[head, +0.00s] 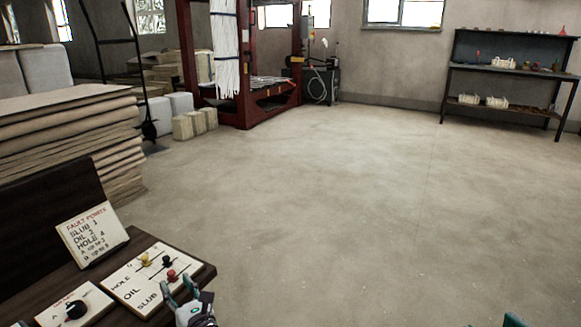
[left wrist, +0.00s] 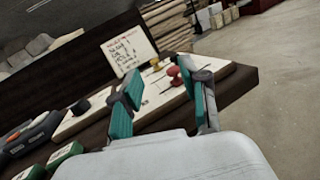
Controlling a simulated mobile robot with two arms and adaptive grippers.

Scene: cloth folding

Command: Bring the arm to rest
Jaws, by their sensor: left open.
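My left gripper (head: 181,292) is at the bottom of the head view, by the right edge of a dark table (head: 146,240). Its teal fingers stand apart with nothing between them, as the left wrist view (left wrist: 158,82) also shows. A white board (head: 125,290) marked HOLE, OIL and SLUB lies on the table. On it stand a yellow-topped piece (head: 145,260), a black one (head: 167,260) and a red one (head: 171,275). The gripper is in front of the board's near corner; contact cannot be told. Only a teal bit of my right gripper (head: 513,320) shows at the bottom edge.
A FAULT POINTS sign (head: 92,235) leans at the table's back, and a smaller board with a black knob (head: 76,309) lies in front. Stacked brown sheets (head: 70,135) stand behind. A red frame (head: 245,110) and a shelf bench (head: 510,85) are far off. The floor (head: 380,210) is clear.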

